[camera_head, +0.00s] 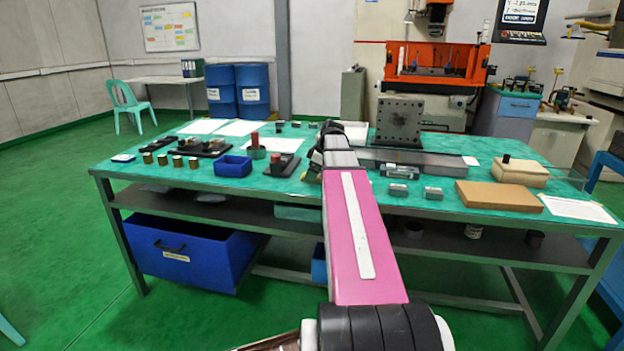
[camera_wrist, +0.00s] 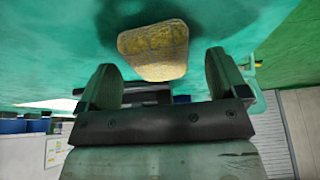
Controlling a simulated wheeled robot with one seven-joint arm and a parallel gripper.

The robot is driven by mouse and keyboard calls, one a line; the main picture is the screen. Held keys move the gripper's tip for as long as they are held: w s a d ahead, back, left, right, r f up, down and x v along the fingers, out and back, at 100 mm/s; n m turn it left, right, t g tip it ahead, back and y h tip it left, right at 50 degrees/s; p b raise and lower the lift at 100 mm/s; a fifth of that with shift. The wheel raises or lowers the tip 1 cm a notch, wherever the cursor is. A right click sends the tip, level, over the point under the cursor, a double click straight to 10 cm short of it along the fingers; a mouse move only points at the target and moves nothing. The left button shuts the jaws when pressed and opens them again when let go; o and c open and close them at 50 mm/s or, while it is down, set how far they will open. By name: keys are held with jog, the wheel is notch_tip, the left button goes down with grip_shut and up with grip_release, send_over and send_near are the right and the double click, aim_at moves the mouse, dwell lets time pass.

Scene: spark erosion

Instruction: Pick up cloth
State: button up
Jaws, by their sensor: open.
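My gripper (camera_wrist: 163,80) is open and empty in the wrist view, its two fingers spread apart. A mottled yellow-brown, rounded, thick piece (camera_wrist: 155,50) lies on the green surface just beyond the fingertips, roughly centred between them. It may be the cloth; I cannot tell for sure. No gap or touch between it and the fingers can be made out. In the head view my pink arm reaches over the table, and the fingers and this piece are hidden behind the arm's far end.
The green-topped table (camera_head: 430,205) holds a blue bin (camera_head: 233,167), several brass cylinders (camera_head: 178,161), a dark square plate on a stand (camera_head: 398,122), a brown board (camera_head: 498,196) and a beige block (camera_head: 507,172). Small metal blocks (camera_head: 398,190) lie right of my arm.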

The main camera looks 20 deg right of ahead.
jog(key=shift+a+f, duration=0.1)
jog(key=shift+f, duration=0.2)
jog(key=c, duration=1)
jog(key=shift+r, duration=0.15)
jog(key=shift+w+r, duration=0.1)
jog(key=shift+r, duration=0.4)
jog(key=r, duration=0.2)
jog(key=a+r, duration=0.1)
jog(key=shift+a+r, duration=0.2)
jog(key=shift+r, duration=0.15)
jog(key=a+r, duration=0.6)
jog(key=a, duration=0.4)
jog(key=shift+s+a, duration=0.15)
jog(key=shift+s, duration=0.1)
